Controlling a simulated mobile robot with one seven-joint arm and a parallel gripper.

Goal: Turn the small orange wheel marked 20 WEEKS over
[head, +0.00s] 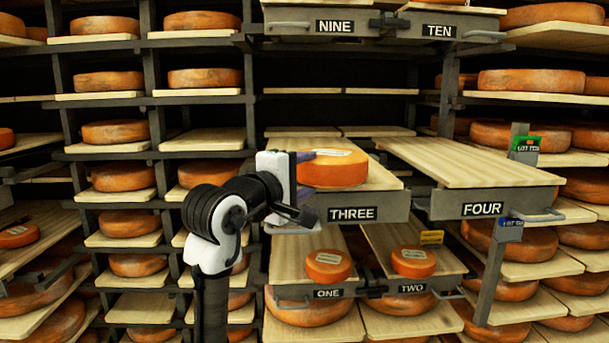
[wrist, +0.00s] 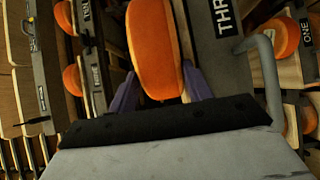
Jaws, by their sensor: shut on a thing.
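An orange wheel (head: 338,172) with a pale label on its upper face is at the left part of drawer THREE (head: 385,178) in the head view. My gripper (head: 312,172) is shut on this wheel from the left, its purple fingers at the wheel's sides. In the wrist view the wheel (wrist: 153,45) shows as a rounded orange band between the fingers (wrist: 160,90). Smaller labelled orange wheels lie in drawer ONE (head: 327,265) and drawer TWO (head: 413,262). The label writing is too small to read, so I cannot tell which says 20 WEEKS.
Drawer FOUR (head: 465,165) is pulled out with a bare board to the right. Drawers NINE (head: 330,27) and TEN (head: 440,30) jut out above. A post with a green tag (head: 524,146) stands at the right. Racks of large wheels surround the drawers.

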